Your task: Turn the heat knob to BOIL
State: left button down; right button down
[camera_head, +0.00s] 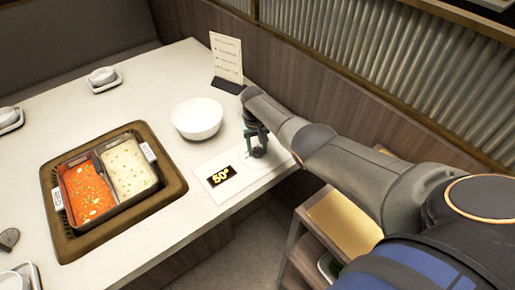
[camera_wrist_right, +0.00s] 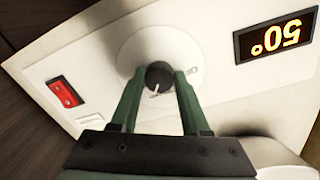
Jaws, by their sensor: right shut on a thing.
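The heat knob (camera_wrist_right: 158,77) is a small dark knob with a pale pointer line, at the middle of a round white dial (camera_wrist_right: 150,42) on a white panel. My right gripper (camera_wrist_right: 158,82) is shut on the knob, with a green finger on each side of it. In the head view my right gripper (camera_head: 257,150) reaches down to the panel and hides the knob. A display (camera_head: 221,176) on the panel reads about 50 in orange digits; it appears upside down in the wrist view (camera_wrist_right: 275,36). Dial lettering is too small to read. My left gripper is not in view.
A red rocker switch (camera_wrist_right: 65,91) is on the panel. A white bowl (camera_head: 197,118) stands close to my right gripper. A two-part pot (camera_head: 104,179) with red and pale soup sits in the table's brown-rimmed well. A menu card (camera_head: 227,60) stands behind.

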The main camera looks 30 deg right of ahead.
jog(key=m, duration=0.3)
jog(key=shift+m, duration=0.3)
jog(key=shift+m+b, duration=0.45)
jog(key=shift+m, duration=1.45)
jog(key=shift+c, duration=1.9)
grip_release()
jog(key=shift+w+r, duration=0.1)
